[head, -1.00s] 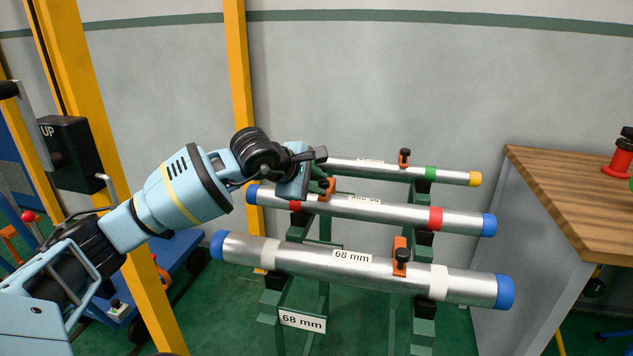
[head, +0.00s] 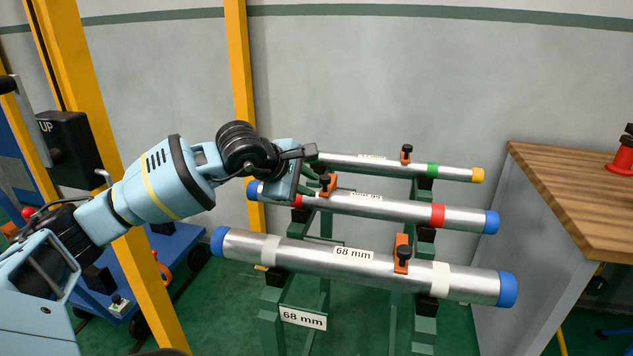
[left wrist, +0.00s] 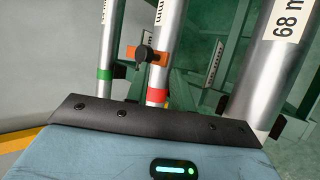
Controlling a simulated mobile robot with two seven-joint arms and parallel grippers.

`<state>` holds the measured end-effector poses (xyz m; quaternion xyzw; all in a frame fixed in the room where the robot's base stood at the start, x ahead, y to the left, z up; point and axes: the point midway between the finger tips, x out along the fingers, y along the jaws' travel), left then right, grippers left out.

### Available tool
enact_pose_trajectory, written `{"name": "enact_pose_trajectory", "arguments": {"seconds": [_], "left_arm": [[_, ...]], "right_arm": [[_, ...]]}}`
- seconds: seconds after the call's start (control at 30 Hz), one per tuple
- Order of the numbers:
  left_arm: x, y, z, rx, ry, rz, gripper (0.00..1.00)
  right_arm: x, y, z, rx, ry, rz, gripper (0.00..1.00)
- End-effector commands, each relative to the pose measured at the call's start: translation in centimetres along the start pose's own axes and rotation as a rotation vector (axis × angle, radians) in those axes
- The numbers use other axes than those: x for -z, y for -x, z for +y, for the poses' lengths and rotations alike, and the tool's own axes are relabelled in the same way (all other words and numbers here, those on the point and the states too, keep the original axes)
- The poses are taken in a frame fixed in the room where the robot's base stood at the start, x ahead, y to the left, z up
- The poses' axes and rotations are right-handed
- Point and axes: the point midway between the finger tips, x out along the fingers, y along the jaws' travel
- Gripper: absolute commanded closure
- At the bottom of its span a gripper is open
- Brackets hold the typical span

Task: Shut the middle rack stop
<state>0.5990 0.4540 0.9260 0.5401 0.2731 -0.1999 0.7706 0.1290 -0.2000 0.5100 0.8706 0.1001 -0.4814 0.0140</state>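The middle rack stop is an orange bar with a black knob (head: 327,184) on the middle pipe (head: 385,207), near that pipe's left red band. In the left wrist view the orange stop (left wrist: 157,55) lies across the middle pipe, with its black knob standing over it, just above the red band. My left gripper (head: 304,158) is just left of and above this stop, over the pipe's left part, and appears apart from it. Its fingers are small and dark in the head view, and a black edge hides them in the wrist view. My right gripper is not in view.
The front pipe (head: 310,257), labelled 68 mm, has its own orange stop (head: 401,256); the back pipe (head: 450,171) has another (head: 405,155). A yellow post (head: 243,90) stands behind my left arm. A wooden bench (head: 585,200) is at right.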

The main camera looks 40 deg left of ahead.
Motion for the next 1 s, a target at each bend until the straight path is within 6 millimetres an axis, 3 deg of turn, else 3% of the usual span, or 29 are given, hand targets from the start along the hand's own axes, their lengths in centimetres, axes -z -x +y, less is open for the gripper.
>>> {"name": "enact_pose_trajectory", "arguments": {"seconds": [0.1, 0.33, 1.0], "left_arm": [[-0.1, 2.3, 0.5, -0.016, -0.005, 0.0, 0.76], [-0.3, 4.5, 0.8, -0.028, -0.003, -0.008, 0.76], [-0.5, 4.9, 0.9, -0.032, -0.002, -0.013, 0.76]], "right_arm": [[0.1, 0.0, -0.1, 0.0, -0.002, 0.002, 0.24], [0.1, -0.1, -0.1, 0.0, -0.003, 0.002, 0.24], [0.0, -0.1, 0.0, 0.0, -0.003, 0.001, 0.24]]}}
